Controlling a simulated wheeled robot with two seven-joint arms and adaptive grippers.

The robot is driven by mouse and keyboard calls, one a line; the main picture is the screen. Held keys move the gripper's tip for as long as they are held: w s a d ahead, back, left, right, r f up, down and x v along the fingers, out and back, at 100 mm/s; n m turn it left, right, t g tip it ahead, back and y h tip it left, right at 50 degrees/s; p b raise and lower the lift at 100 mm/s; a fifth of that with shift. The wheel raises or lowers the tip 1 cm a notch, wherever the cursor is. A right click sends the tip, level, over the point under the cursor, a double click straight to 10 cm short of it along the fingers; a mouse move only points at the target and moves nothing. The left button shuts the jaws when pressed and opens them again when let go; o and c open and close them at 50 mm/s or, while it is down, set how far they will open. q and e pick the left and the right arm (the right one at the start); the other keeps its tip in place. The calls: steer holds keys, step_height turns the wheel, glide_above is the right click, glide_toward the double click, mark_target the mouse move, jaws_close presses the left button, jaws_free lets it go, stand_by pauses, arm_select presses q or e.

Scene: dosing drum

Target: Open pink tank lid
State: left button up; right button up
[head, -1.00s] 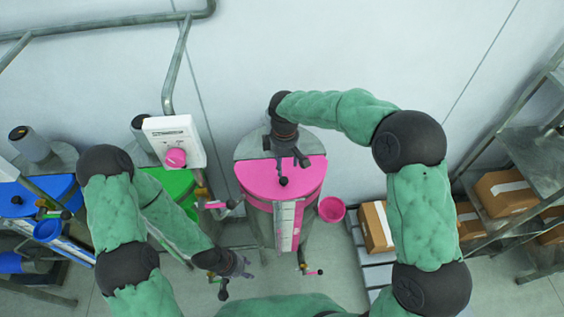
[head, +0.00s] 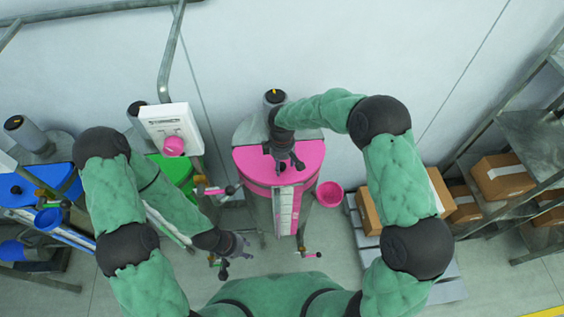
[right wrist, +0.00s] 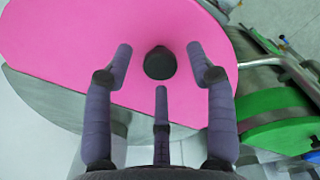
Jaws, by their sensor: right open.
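The pink tank (head: 262,204) stands at the middle of the head view. Its pink half-round lid (head: 250,160) lies flat on the top. In the right wrist view, the lid (right wrist: 60,45) has a round black knob (right wrist: 160,63) near its front edge. My right gripper (head: 288,165) is over the lid; its fingers are open and spread around the knob in the picture. I cannot tell whether they touch it. In the head view this gripper largely covers the knob. My left gripper (head: 240,250) hangs low, left of the tank; its opening is unclear.
A green tank (head: 180,171) and a blue tank (head: 38,184) stand to the left. A white box with a pink dial (head: 173,146) is on a pipe behind. A pink bucket (head: 330,194) is beside the tank. Cartons (head: 502,177) and shelves are at the right.

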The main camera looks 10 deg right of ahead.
steer(key=shift+f, duration=0.1)
jaws_close()
